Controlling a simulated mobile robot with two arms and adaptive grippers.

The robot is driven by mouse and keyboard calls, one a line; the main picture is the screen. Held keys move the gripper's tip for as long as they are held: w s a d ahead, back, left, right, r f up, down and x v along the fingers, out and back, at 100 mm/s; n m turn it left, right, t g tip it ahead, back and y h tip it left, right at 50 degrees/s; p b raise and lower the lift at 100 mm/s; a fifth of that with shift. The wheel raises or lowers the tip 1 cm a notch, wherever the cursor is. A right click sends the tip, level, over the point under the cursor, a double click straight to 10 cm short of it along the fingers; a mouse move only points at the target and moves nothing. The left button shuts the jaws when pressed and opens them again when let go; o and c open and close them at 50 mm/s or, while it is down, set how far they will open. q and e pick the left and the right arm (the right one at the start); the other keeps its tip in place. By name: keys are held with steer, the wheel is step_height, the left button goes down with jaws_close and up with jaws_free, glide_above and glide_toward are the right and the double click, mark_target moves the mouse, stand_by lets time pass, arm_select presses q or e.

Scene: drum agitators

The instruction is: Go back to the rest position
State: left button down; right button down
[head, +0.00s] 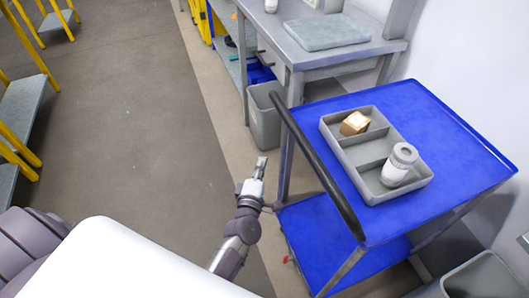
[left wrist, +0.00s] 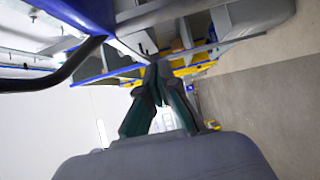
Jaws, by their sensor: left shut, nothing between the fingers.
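My left gripper (head: 260,168) is in the middle of the head view, above the floor and to the left of the blue cart. Its fingers are closed together with nothing between them; they also show in the left wrist view (left wrist: 156,78). My right gripper is in neither view. A grey tray (head: 349,143) with compartments lies on the cart's blue top. A white and grey canister (head: 399,164) stands in the near compartment.
The blue cart (head: 440,128) has a dark handle (head: 318,165) along its left side, close to my left gripper. A grey bin (head: 264,118) stands beyond, by a grey workbench (head: 376,46). The floor (head: 130,110) between is clear.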

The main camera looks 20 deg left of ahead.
arm_select(q)
steer(key=s+d+f+m+g+h+p, duration=0.2)
steer(key=s+d+f+m+g+h, duration=0.15)
steer(key=s+f+m, duration=0.6)
steer(key=s+d+f+m+g+h+p, duration=0.15)
steer(key=s+d+f+m+g, duration=0.35)
steer(key=f, duration=0.9)
steer(key=s+a+f+m+g, duration=0.2)
steer(key=s+a+f, duration=0.1)
steer(key=s, duration=0.7)
steer(key=s+a+f+m+g+p, duration=0.1)
steer(key=s+a+f+m+g, duration=0.2)
steer(key=s+f, duration=0.3)
steer(key=s+a+f+m+g+y+p, duration=0.1)
steer(key=s+a+f+m+g, duration=0.2)
steer(key=s, duration=1.1)
steer(key=shift+a+f, duration=0.35)
steer(key=shift+f, duration=0.45)
steer(key=shift+m, duration=0.25)
